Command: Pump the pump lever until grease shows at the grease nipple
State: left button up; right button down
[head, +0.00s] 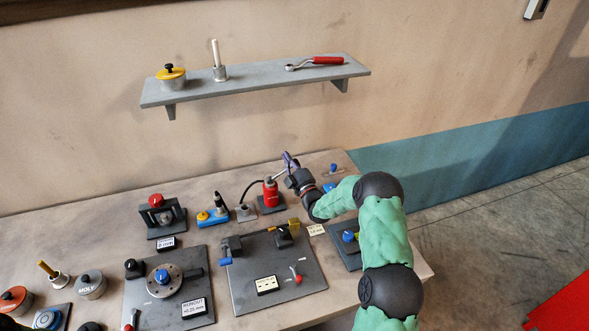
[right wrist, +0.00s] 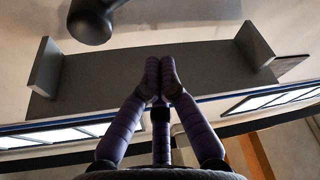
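The red grease pump (head: 271,193) stands near the back of the bench. Its thin pale pump lever (head: 281,174) slants up and right toward my right gripper (head: 288,158), which partly hides it. A black hose runs from the pump to a small grey block (head: 245,212); the nipple and any grease there are too small to tell. My right gripper's purple fingers point up, and in the right wrist view (right wrist: 163,72) their tips meet with nothing visible between them. I cannot tell whether they touch the lever. My left gripper is not in view.
A wall shelf (head: 255,84) hangs above, holding a yellow-lidded pot (head: 172,76) and a red-handled ratchet (head: 317,63). A blue fixture (head: 213,216) stands left of the grey block. A dark plate (head: 250,277) with parts lies in front. A dark rounded piece (right wrist: 92,22) shows upper left in the wrist view.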

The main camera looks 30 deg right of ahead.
jog(key=shift+s+d+f, duration=0.15)
jog(key=shift+d+f, duration=0.4)
jog(key=shift+f, duration=0.3)
jog(key=shift+s+d+f, duration=0.15)
jog(key=shift+d+f, duration=0.35)
jog(key=shift+f, duration=0.3)
notch_tip(320, 180, down, 7)
jog(key=d+m+h+b, duration=0.2)
jog(key=m+h+b, duration=0.2)
jog(key=m+b, duration=0.5)
jog(key=shift+s+d+r+m+b, duration=0.2)
jog(key=shift+s+d+m+b, duration=0.15)
jog(key=shift+b, duration=1.85)
jog(key=shift+f, duration=0.1)
notch_tip(320, 180, up, 11)
jog(key=shift+f, duration=0.2)
